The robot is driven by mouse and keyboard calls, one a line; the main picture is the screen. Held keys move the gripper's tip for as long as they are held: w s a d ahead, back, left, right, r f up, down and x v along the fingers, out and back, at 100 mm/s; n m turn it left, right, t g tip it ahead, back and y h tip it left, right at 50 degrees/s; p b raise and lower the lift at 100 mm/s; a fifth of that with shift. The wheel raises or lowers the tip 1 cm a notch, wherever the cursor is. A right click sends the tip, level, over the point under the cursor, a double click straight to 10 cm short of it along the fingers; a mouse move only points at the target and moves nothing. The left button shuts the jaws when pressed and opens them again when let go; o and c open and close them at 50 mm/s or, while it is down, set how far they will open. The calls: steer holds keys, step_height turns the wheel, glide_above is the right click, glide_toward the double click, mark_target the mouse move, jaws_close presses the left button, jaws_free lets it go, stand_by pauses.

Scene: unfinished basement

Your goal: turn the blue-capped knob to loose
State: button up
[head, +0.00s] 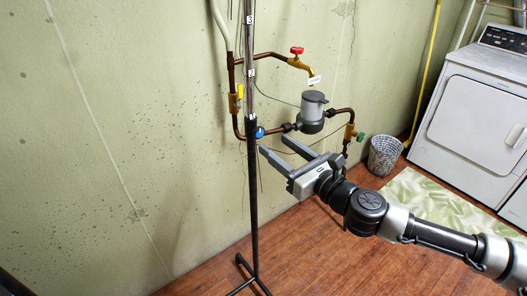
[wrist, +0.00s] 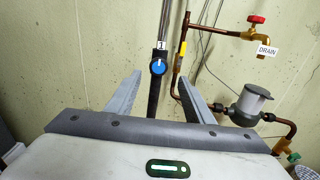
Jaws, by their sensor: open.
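The blue-capped knob (head: 259,132) is on a dark upright pole (head: 252,180) and sticks out from its side. In the wrist view the round blue cap (wrist: 158,66) has a pale mark on its face and a black rim, just below a label reading 1. My gripper (head: 275,145) is open and empty, close to the knob and a little below it in the head view. In the wrist view its two fingers (wrist: 161,76) stand to the left and right of the knob, apart from it. Whether the fingertips reach the knob's depth is hard to tell.
Copper pipes with a red-handled tap (head: 297,51), a yellow valve handle (head: 239,92), a grey meter (head: 311,108) and a green handle (head: 360,137) are beside the pole. A wire basket (head: 384,155) and a white dryer (head: 480,115) stand at right.

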mark_target(260, 135)
steer(key=shift+x, duration=3.2)
steer(key=shift+s+a+r, duration=0.1)
steer(key=c, duration=1)
steer(key=shift+c, duration=0.2)
